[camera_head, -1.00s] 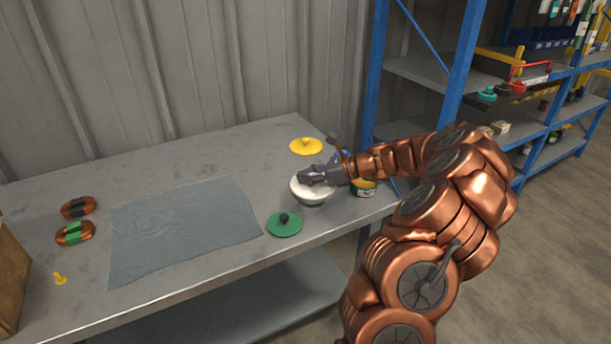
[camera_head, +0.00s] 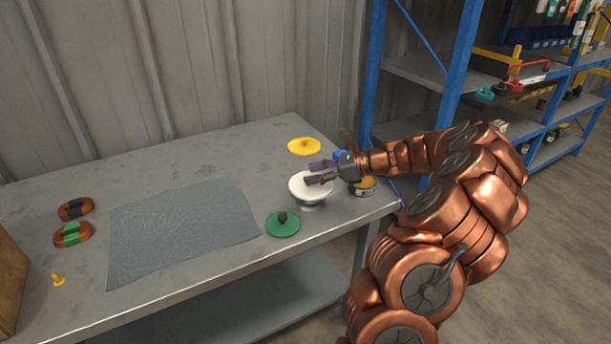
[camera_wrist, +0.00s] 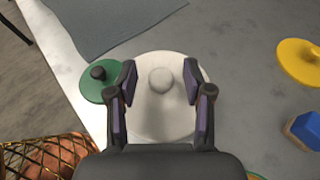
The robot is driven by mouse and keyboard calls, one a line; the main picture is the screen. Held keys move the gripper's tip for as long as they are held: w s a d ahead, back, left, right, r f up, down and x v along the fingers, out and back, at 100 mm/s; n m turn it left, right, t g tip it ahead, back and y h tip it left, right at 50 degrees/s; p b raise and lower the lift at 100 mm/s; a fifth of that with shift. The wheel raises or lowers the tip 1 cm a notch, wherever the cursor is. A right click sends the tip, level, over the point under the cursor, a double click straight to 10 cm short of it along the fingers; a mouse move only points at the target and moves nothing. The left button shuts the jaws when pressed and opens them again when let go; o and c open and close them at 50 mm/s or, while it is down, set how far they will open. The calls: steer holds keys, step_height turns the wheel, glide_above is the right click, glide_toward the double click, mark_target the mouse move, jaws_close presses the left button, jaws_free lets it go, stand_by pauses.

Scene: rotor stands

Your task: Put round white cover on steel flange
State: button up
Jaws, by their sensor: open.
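The round white cover (camera_head: 306,187) sits on top of a short steel flange (camera_head: 312,206) near the right end of the table. Only the lower part of the flange shows, under the cover's rim. The cover looks about level. In the wrist view the cover (camera_wrist: 160,112) shows its round knob (camera_wrist: 161,80) at the middle. My gripper (camera_head: 314,172) is open just above the cover. In the wrist view its two fingers (camera_wrist: 160,88) stand apart on either side of the knob, with clear gaps and no contact visible.
A green cover with a dark knob (camera_head: 283,223) lies in front, a yellow one (camera_head: 304,147) behind. A grey cloth (camera_head: 182,230) covers the table's middle.

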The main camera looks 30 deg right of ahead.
steer(key=v, duration=0.8)
steer(key=a+n, duration=0.1)
steer(key=a, duration=0.1)
steer(key=a+r+n+g, duration=0.1)
steer(key=a, duration=0.2)
steer(key=a+r+n+g+y, duration=0.1)
steer(key=a, duration=0.1)
steer(key=shift+w+a, duration=0.25)
steer(key=shift+a, duration=0.15)
steer(key=s+a+n+g+h, duration=0.1)
steer(key=s+a+n+g, duration=0.2)
steer(key=s+a+n, duration=0.35)
steer(key=s+a+f+n+g+h, duration=0.1)
steer(key=s+a+n+g, duration=0.2)
steer(key=a, duration=0.7)
steer(key=s+a+n+g+h, duration=0.1)
steer(key=s+a+n+g, duration=0.3)
steer(key=a, duration=0.4)
steer(key=s+d+f+n+h, duration=0.1)
steer(key=s+f+n+h, duration=0.1)
steer(key=s+n, duration=0.3)
steer(key=s+d+f+n+h, duration=0.1)
steer(key=s+f+n+h, duration=0.2)
steer(key=s, duration=1.1)
steer(key=n+h, duration=0.2)
steer(key=shift+n+g, duration=0.35)
steer(key=shift+g, duration=0.05)
steer(key=shift+d, duration=0.1)
